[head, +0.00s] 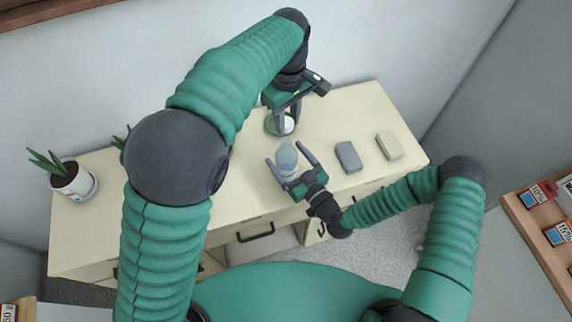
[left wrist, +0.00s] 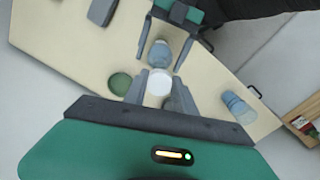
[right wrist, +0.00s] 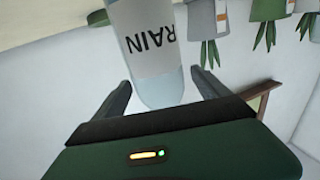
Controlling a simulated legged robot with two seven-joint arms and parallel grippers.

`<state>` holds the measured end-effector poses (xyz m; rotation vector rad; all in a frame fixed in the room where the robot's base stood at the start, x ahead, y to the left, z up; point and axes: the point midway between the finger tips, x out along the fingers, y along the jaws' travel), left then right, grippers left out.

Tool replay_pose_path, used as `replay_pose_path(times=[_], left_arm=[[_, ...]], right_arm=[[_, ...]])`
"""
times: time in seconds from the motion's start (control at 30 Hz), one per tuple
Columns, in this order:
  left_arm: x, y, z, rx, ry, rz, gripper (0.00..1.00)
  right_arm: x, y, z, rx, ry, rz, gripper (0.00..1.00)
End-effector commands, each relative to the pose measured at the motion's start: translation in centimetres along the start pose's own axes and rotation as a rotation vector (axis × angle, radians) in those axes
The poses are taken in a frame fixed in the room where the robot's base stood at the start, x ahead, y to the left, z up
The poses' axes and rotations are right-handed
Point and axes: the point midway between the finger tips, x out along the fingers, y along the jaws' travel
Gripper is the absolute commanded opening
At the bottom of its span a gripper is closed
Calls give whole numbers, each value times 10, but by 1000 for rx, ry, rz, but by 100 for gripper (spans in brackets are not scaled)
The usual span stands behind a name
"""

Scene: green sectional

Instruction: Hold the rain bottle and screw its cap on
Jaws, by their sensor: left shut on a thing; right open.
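The rain bottle (head: 287,158), clear with a pale blue tint, stands at the table's front half. Its RAIN lettering shows in the right wrist view (right wrist: 150,45). My right gripper (head: 292,165) is open, with one finger on each side of the bottle and gaps visible between. In the left wrist view the bottle's top (left wrist: 160,53) lies between those fingers. My left gripper (head: 283,118) is shut on the white round cap (left wrist: 159,82), behind the bottle and apart from it. The cap also shows in the head view (head: 288,125).
A green disc (left wrist: 120,84) lies beside the cap. Another blue bottle (left wrist: 238,106) stands on the table (head: 365,105). A grey block (head: 348,157) and a cream block (head: 389,146) lie to the right. A potted plant (head: 73,180) stands at the left end.

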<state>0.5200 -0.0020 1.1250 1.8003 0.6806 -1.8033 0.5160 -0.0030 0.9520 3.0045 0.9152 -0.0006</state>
Motion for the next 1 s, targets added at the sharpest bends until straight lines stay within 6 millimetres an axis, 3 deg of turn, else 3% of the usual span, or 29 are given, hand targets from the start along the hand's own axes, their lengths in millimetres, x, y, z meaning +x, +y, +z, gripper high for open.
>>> replay_pose_path(times=[0.4, 1.0], left_arm=[[0, 0, 0, 0, 0, 0, 0], [0, 0, 0, 0, 0, 0, 0]], right_arm=[[9, 0, 0, 1, -1, 0, 82], [9, 0, 0, 0, -1, 0, 4]])
